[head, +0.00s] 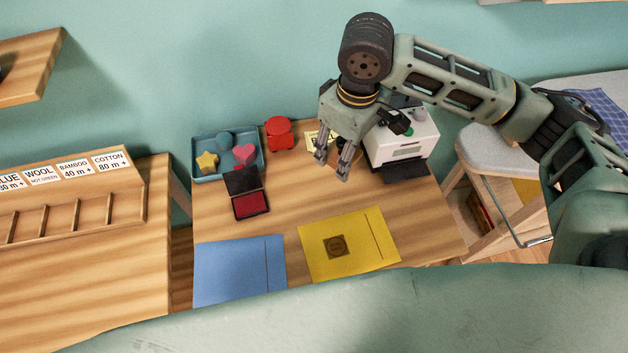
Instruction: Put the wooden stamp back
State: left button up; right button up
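A brown square with a dark round mark (337,246) is on the yellow folder (374,230). I cannot tell whether it is the wooden stamp seen from above or a flat print. My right gripper (333,164) hangs above the back of the table, pointing down, with its two fingers apart and nothing visible between them. It is behind and above the yellow folder. An open ink pad (250,205) with a red pad and raised dark lid lies left of the folder. A blue tray (198,172) behind it holds a yellow star, a pink heart and a blue-grey piece. My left gripper is not in view.
A red round object (279,132) stands right of the tray. A white printer-like box (403,148) is behind my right arm. A blue folder (238,268) lies at the front left. A wooden rack with labels (75,175) stands at left. The table middle is clear.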

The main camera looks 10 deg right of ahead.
aim_at(333, 146)
jog(key=f+n, duration=0.1)
jog(key=w+a+f+n, duration=0.1)
jog(key=n, duration=0.1)
jog(key=w+f+n, duration=0.1)
jog(key=shift+w+a+n, duration=0.2)
jog(key=shift+a+n, duration=0.15)
jog(key=shift+n, duration=0.05)
jog(key=w+f+n, duration=0.1)
jog(key=f+n, duration=0.1)
jog(key=f, duration=0.1)
jog(key=a+f+n+p, duration=0.1)
jog(key=f, duration=0.3)
jog(key=w+a+f+n+p, duration=0.1)
jog(key=f+n, duration=0.1)
jog(key=f, duration=0.1)
jog(key=shift+w+a+f+n, duration=0.25)
jog(key=shift+w+f+n, duration=0.05)
jog(key=shift+f, duration=0.1)
notch_tip(333, 146, down, 4)
jog(key=shift+r+p, duration=0.15)
jog(key=shift+p, duration=0.2)
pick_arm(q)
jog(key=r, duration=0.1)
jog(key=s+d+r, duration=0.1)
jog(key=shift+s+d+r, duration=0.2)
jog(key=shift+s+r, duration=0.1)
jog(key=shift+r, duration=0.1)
